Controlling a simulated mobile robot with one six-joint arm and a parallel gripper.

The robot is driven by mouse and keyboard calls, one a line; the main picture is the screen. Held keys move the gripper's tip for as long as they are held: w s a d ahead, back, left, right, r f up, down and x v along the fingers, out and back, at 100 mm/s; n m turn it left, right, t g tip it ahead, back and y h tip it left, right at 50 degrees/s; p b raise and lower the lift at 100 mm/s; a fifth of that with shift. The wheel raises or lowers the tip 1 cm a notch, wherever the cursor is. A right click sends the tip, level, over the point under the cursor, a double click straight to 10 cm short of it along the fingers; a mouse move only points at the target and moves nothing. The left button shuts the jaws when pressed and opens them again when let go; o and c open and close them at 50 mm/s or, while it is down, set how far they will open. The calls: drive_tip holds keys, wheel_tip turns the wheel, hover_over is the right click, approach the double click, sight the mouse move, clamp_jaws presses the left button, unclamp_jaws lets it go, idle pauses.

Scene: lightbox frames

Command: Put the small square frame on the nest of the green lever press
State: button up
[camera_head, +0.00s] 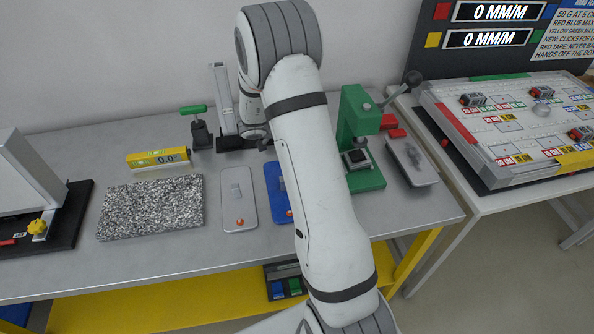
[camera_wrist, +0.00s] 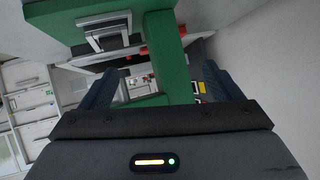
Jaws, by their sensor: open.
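The green lever press (camera_head: 357,115) stands at the right of the grey bench, its dark-knobbed lever pointing up and right. A small square piece with a pale rim and dark middle (camera_head: 357,157) sits at its nest. The wrist view shows this square piece (camera_wrist: 103,36) at upper left, beside the press's green column (camera_wrist: 170,60). I cannot tell where the frame ends and the nest begins. My gripper (camera_wrist: 160,72) is open, its two dark fingers apart with no part seen between them, and stands apart from the square piece. In the head view my arm hides the fingers.
A grey tray (camera_head: 247,212) and a partly hidden blue tray (camera_head: 273,181) lie left of my arm. A speckled slab (camera_head: 150,208), yellow level (camera_head: 158,158) and green-handled clamp (camera_head: 197,122) are farther left.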

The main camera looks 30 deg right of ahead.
drive_tip(key=w+a+r+n+t+y, duration=0.35)
drive_tip(key=w+a+r+t, duration=0.2)
drive_tip(key=r, duration=0.25)
drive_tip(key=s+a+r+n+t+y, duration=0.35)
drive_tip(key=a+r+n+y, duration=0.25)
drive_tip(key=a+r, duration=0.3)
drive_tip(key=s+a+r+n+g+y, duration=0.2)
drive_tip(key=s+a+n+y, duration=0.35)
drive_tip(key=s, duration=0.75)
drive_tip(key=s+f+n+g+h, duration=0.2)
drive_tip(key=s+n+g+h, duration=0.1)
drive_tip(key=s, duration=1.3)
drive_tip(key=shift+s+a+f+n+g, duration=0.35)
drive_tip(key=shift+n+g, duration=0.15)
drive_tip(key=shift+g, duration=0.4)
